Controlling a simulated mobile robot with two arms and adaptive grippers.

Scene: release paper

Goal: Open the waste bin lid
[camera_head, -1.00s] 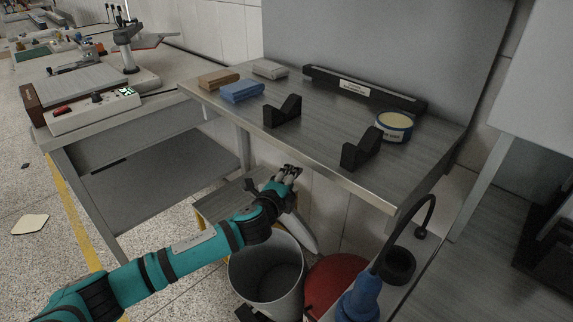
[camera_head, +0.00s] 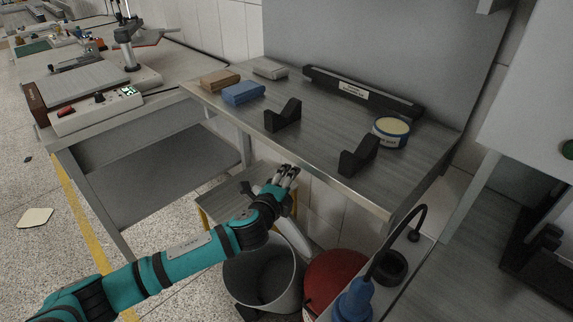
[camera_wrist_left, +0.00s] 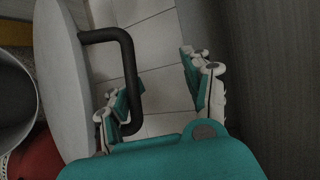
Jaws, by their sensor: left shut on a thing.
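The waste bin (camera_head: 234,277) stands on the floor, a grey bucket with its round mouth open to view. Its pale lid (camera_head: 294,236) stands tilted up at the bin's back right, partly behind my left arm. In the left wrist view the lid (camera_wrist_left: 62,85) is a pale disc on the left, with a black bent handle (camera_wrist_left: 127,62). My left gripper (camera_head: 288,175) is by the upper part of the lid, below the table edge. My right gripper is out of view.
A grey workbench (camera_head: 325,172) hangs over the space behind the bin. A stool (camera_head: 222,204) stands behind my left arm. A red round container (camera_head: 336,275) and a blue bottle (camera_head: 355,301) are right of the bin.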

